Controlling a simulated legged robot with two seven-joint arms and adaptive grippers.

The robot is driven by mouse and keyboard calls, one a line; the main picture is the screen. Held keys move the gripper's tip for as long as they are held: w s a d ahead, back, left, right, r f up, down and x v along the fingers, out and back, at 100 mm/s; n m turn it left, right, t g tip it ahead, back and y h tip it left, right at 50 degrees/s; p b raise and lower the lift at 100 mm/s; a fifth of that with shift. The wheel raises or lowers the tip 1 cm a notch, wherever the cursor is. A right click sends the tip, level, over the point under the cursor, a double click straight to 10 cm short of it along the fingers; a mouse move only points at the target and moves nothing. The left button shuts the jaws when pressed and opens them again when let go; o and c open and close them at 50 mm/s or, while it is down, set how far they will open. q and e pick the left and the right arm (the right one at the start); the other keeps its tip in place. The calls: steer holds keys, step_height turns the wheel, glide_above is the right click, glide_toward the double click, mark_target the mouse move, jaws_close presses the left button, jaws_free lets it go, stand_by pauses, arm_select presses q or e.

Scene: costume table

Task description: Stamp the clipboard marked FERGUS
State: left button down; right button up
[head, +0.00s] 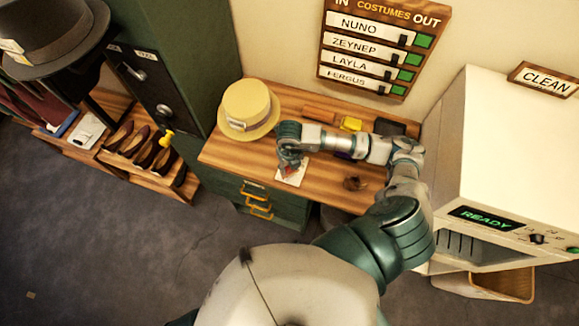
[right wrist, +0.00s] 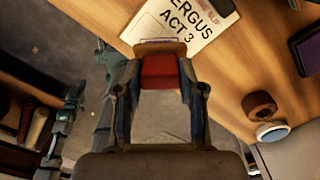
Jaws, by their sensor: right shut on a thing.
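The clipboard (right wrist: 190,22) carries a white sheet reading "FERGUS ACT 3", with its left letters cut off by the frame; in the head view its sheet (head: 292,172) lies near the desk's front edge. My right gripper (head: 289,158) is above this sheet. In the right wrist view it is shut on a stamp (right wrist: 160,72) with a red body and a wooden-looking end. The stamp overlaps the sheet's lower edge in that view; I cannot tell whether they touch. My left gripper is outside the head view. What looks like my left arm shows at the left of the right wrist view, its jaws unclear.
A yellow hat (head: 248,106) stands left on the wooden desk (head: 225,150). A white machine (head: 510,150) reading READY stands at the right. A name board (head: 383,45) hangs behind.

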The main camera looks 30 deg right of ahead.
steer(key=shift+r+p, duration=1.4)
steer(key=shift+r, duration=1)
steer(key=shift+f, duration=0.1)
